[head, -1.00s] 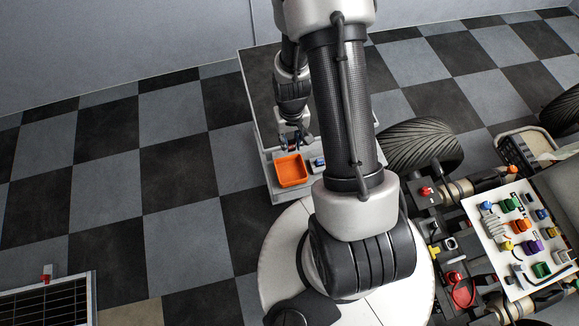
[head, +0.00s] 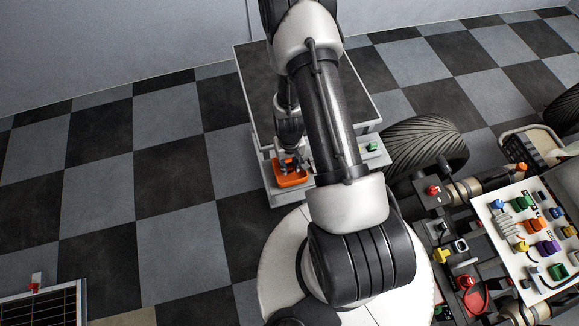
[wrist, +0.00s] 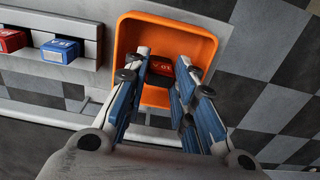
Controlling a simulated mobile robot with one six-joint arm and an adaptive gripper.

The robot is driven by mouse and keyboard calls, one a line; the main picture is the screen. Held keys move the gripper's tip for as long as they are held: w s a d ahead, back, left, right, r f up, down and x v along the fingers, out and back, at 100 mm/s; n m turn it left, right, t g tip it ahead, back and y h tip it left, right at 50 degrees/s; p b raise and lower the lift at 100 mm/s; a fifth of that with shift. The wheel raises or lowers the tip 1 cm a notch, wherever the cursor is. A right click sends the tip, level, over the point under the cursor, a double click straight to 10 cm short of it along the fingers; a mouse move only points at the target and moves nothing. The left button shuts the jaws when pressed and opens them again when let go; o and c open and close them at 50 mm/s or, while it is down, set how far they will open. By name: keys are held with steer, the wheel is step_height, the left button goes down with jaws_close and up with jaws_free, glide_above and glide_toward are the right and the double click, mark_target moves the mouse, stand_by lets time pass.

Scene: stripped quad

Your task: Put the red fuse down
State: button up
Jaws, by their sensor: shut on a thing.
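My gripper (wrist: 174,85) is shut on a red fuse (wrist: 187,66), a small red and black block with white marking, between its blue-padded fingers. The fingers hide part of the fuse. They reach over the orange bin (wrist: 207,48), and the fuse appears within its rim; I cannot tell whether it touches the floor of the bin. In the head view my gripper (head: 289,166) is over the same orange bin (head: 292,183), and the fuse cannot be made out there.
Left of the bin in the wrist view, a grey rack holds another red fuse (wrist: 12,41) and a blue fuse (wrist: 60,50). The bin is on a grey cart (head: 245,75). A tyre (head: 425,148) and a white parts board (head: 490,215) are at the right.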

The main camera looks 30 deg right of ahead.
steer(key=shift+f, duration=0.35)
steer(key=shift+f, duration=0.15)
steer(key=o, duration=0.9)
steer(key=shift+c, duration=0.2)
